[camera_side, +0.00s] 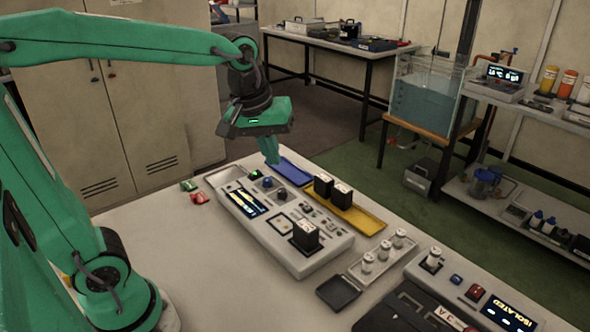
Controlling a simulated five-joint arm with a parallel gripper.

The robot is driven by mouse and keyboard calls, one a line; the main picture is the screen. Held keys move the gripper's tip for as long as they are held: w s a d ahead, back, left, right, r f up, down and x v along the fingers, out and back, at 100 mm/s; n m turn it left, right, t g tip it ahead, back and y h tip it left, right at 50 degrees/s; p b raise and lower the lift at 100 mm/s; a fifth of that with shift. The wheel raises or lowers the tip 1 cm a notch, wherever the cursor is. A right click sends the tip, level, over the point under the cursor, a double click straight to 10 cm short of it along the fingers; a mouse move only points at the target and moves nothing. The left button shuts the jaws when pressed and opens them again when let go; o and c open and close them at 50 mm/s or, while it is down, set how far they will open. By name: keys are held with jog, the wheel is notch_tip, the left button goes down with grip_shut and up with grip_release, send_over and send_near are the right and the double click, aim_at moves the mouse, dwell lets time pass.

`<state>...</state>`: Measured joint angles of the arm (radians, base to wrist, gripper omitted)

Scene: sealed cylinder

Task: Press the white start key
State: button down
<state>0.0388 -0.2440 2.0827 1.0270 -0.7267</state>
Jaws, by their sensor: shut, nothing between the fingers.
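A light grey control console (318,262) lies on the table, with a lit display (244,202), a green light, dark knobs and several small keys on its top. A pale square (281,224) shows near its middle. I cannot tell which part is the white start key at this size. My gripper (273,161) is shut and empty, pointing down. In the picture it is above the console's far left end, by a blue tray (290,172). It appears apart from the console's keys.
A yellow tray (365,222) holds two black blocks (340,194); another black block (305,235) stands on the console. Small green and red items (199,198) lie left of the console.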

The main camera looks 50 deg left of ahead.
jog(key=w+d+f+n+g, duration=0.1)
jog(key=w+f+n+g, duration=0.15)
jog(key=w+n, duration=0.4)
jog(key=n, duration=0.4)
send_over(331, 225)
jog(key=shift+g, duration=0.35)
jog(key=shift+f, duration=2.8)
jog(key=shift+f, duration=0.1)
notch_tip(331, 225, down, 14)
jog(key=shift+r, duration=0.1)
